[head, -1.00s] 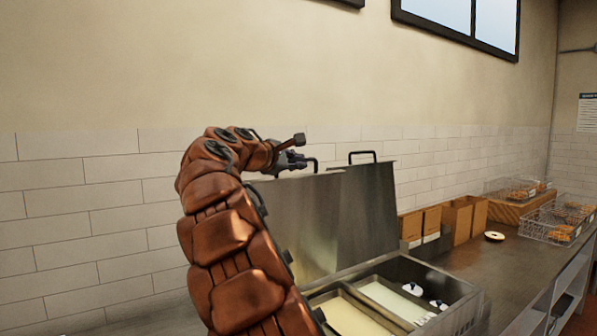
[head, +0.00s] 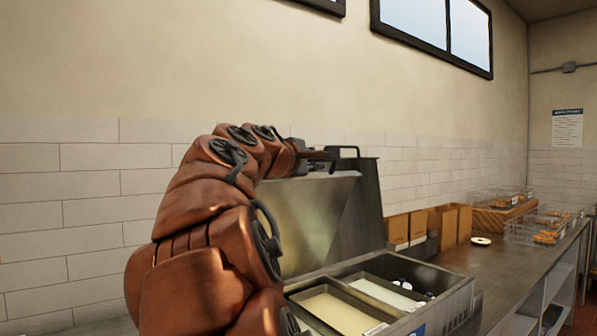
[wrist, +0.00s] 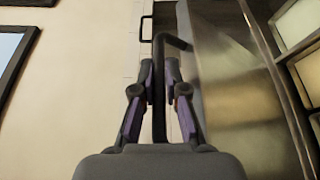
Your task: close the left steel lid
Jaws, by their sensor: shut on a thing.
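The left steel lid (head: 310,215) stands raised over the counter unit, its top edge leaning forward; it fills much of the wrist view (wrist: 235,90). My gripper (head: 318,157) is at its top edge. In the wrist view my gripper (wrist: 160,78) has its two fingers closed on either side of the dark bar handle (wrist: 182,41) of this lid. The right steel lid (head: 371,205) stands upright behind it, with its own black handle (head: 350,150) free. My arm hides the left side of the left lid.
Below the lids is a steel well with a left pan (head: 335,309) and a right pan (head: 385,293) of pale liquid. Several white-topped items stand at its right.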

